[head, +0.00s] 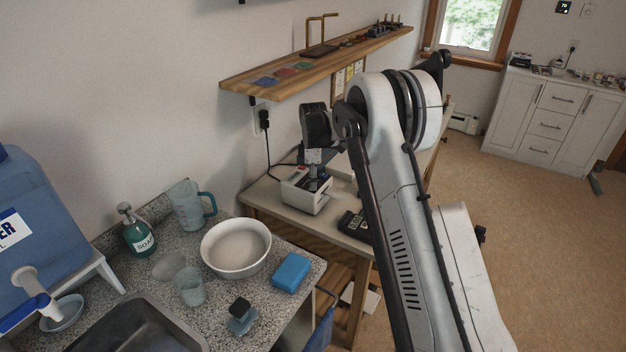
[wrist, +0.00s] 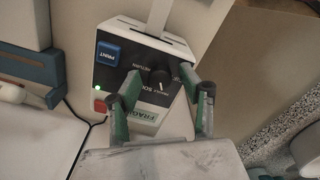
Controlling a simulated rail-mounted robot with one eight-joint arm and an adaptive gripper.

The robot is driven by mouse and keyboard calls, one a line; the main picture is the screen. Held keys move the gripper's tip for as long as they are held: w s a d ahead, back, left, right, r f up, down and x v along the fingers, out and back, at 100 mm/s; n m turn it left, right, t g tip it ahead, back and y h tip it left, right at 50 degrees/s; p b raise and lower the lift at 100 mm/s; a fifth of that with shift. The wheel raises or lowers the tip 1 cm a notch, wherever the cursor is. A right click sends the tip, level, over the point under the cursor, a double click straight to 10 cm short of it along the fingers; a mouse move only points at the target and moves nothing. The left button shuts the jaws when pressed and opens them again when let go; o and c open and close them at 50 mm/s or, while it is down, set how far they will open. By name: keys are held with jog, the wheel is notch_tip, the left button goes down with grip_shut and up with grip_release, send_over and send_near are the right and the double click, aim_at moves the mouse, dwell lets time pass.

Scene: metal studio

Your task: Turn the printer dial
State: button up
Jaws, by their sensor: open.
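The printer (head: 305,192) is a white box with a dark front panel, standing on the small table. In the wrist view its panel (wrist: 112,75) carries a black dial (wrist: 160,79) with a pale pointer mark. A blue PRINT button (wrist: 108,54), a small green light and a red button (wrist: 98,105) are left of the dial. My gripper (wrist: 160,74) is open, its two green-sided fingers reaching toward the panel. The dial shows between the fingertips, with a visible gap on each side. In the head view my gripper (head: 318,174) is at the printer, and the dial cannot be made out.
A black device with a display (head: 354,225) lies right of the printer. A wooden shelf (head: 318,60) hangs on the wall above. A bowl (head: 236,248), a blue sponge (head: 291,272) and a jug (head: 187,206) are on the counter in front.

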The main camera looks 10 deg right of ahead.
grip_shut()
